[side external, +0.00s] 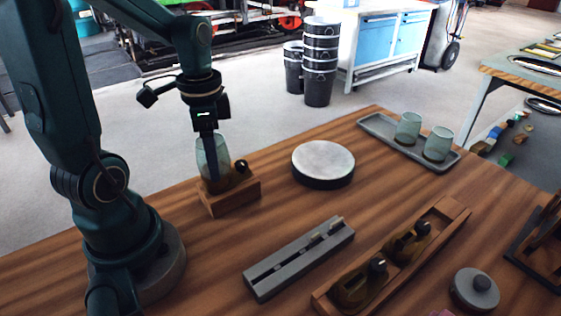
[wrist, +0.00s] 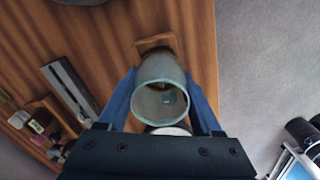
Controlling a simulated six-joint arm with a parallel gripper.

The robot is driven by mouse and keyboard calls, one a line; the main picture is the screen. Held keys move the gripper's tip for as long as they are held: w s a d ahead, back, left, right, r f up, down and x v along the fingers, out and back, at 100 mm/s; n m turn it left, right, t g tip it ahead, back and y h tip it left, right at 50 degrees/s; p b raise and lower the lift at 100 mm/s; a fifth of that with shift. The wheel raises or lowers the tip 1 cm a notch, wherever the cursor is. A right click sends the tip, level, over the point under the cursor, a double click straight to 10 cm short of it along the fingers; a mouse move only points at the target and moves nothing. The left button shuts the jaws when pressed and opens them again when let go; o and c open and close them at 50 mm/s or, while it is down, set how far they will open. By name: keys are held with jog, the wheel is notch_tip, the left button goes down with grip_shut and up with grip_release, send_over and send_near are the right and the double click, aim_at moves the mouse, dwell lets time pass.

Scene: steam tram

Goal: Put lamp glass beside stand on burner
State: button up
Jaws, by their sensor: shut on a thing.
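My gripper (side external: 213,176) points down and is shut on a pale green lamp glass (side external: 202,152), with a blue finger on each side of it. The glass is upright over a brass-coloured burner (side external: 222,186) with a dark knob, in a small wooden stand (side external: 236,198). Its lower end appears to meet the burner, but my finger hides part of the joint and I cannot tell if it is seated. In the wrist view, the open rim of the glass (wrist: 160,116) faces the camera between the fingers, with the wooden stand (wrist: 155,43) beyond it.
Two more glasses (side external: 408,128) stand on a grey tray (side external: 374,127) at the back right. A round pale-topped disc (side external: 323,162) is right of the stand. A grey slotted block (side external: 299,258) and a wooden holder (side external: 455,212) with two burners lie in front.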

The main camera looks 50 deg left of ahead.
jog(key=shift+f, duration=1.1)
dwell(0.5)
jog(key=o, duration=1.4)
jog(key=shift+o, duration=0.2)
jog(key=shift+r, duration=0.1)
jog(key=shift+r, duration=2.5)
jog(key=s+d+r+n+t, duration=0.2)
jog(key=d+r+n+t, duration=0.2)
jog(key=d, duration=0.6)
jog(key=shift+d+t, duration=0.2)
jog(key=shift+t, duration=0.6)
